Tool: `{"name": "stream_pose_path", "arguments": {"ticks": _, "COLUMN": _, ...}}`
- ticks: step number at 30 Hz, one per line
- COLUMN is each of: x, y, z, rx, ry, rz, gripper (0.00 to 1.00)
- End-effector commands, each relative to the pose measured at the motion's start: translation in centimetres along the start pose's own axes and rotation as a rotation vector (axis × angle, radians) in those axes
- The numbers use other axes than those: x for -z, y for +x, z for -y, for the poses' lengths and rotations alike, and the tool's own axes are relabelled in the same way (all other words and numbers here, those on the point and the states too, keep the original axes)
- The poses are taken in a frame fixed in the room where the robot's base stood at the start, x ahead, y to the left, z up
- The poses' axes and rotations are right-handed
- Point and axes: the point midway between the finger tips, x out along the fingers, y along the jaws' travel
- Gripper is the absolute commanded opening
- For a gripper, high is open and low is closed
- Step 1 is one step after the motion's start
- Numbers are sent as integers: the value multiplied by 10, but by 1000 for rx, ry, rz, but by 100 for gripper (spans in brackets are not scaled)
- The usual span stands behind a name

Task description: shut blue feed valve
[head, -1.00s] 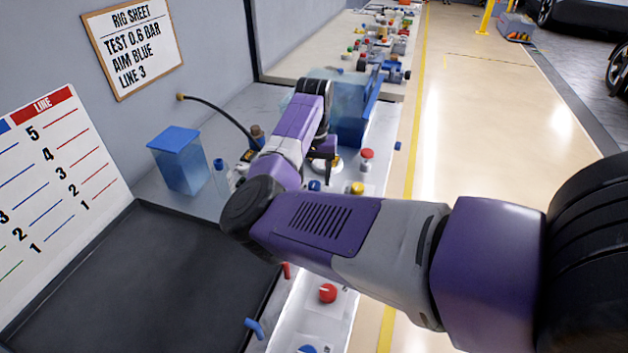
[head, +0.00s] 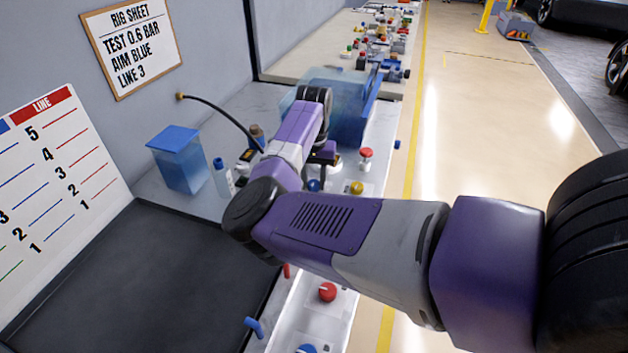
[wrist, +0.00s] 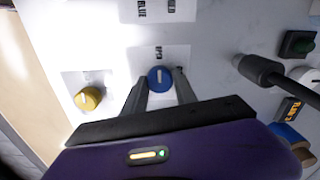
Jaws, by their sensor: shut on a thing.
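A round blue knob with a white pointer line (wrist: 160,78) sits on a white panel in the wrist view. My gripper (wrist: 159,84) is shut on this knob, with one finger on each side of it. The pointer line runs roughly up and down in the wrist view. A small printed label stands just above the knob, too blurred to read surely. In the head view the blue knob (head: 313,185) shows just below my gripper, partly hidden by my arm. Another blue knob (head: 307,349) is cut off at the bottom edge.
A yellow knob (wrist: 88,98) is beside the held knob. Red knobs stand farther back (head: 366,153) and nearer (head: 327,292). A dark cable plug (wrist: 262,70) and a green switch (wrist: 298,43) are right of my fingers. A blue-lidded tank (head: 180,160) stands on the bench.

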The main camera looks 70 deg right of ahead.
Motion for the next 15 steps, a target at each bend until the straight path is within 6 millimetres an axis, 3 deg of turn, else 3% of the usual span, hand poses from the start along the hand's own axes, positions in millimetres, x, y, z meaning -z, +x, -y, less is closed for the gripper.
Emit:
{"name": "stream_pose_path", "arguments": {"ticks": 8, "x": 0, "y": -1, "z": -1, "rx": -3, "ry": 98, "rz": -1, "gripper": 0}}
{"name": "stream_pose_path", "arguments": {"ticks": 15, "x": 0, "y": -1, "z": -2, "rx": -2, "ry": 290, "rz": -1, "gripper": 0}}
